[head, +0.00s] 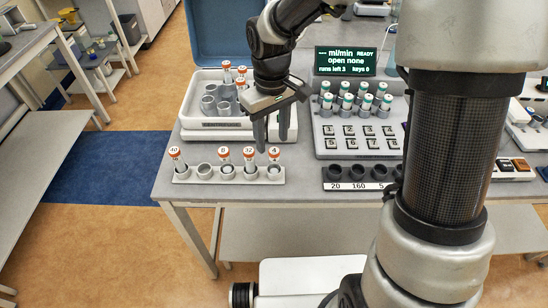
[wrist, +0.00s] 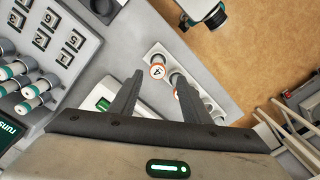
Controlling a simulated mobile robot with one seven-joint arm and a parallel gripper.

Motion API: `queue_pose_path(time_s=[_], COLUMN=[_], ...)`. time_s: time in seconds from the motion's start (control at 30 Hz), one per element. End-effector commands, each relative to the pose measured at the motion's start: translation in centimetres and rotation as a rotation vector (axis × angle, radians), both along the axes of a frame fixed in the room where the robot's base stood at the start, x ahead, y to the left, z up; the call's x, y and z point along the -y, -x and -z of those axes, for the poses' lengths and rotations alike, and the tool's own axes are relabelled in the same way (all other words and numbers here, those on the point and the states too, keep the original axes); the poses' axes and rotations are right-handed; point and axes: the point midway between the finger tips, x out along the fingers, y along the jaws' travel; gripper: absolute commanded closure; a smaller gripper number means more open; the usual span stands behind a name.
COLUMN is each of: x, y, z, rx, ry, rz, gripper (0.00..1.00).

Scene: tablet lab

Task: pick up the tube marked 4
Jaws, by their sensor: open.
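The tube marked 4 (head: 274,153) has an orange-rimmed white cap and stands at the right end of a grey rack (head: 208,178) near the table's front edge. In the wrist view its cap (wrist: 157,72) shows between the fingertips in the picture, with the rack running to the lower right. My gripper (head: 272,145) is open, pointing down above and apparently behind the tube. I cannot tell the exact height gap. In the wrist view the open fingers (wrist: 157,77) look empty.
Tubes marked 32 (head: 249,153), 8 (head: 223,153) and 40 (head: 175,152) share the rack. A white machine with a holder (head: 210,125) stands behind. A panel of teal-capped tubes (head: 365,105) and a dark-holed block (head: 357,186) are to the right.

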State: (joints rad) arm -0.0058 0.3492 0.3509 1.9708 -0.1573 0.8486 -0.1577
Motion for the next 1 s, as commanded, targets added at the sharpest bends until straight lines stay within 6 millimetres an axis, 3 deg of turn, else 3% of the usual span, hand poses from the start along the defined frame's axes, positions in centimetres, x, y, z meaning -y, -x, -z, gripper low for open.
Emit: queue_pose_path(time_s=[0.1, 0.37, 0.63, 0.97, 1.0], x=[0.0, 0.1, 0.4, 0.4, 0.4], y=[0.1, 0.0, -0.2, -0.2, -0.2], z=[2.2, 4.0, 7.9, 8.8, 8.8], rx=[-0.003, -0.001, -0.002, 0.001, 0.001], ry=[-0.001, -0.001, 0.0, -0.001, -0.001], rz=[0.0, 0.001, 0.001, 0.001, 0.001], gripper=[0.57, 0.57, 0.57, 0.57, 0.6])
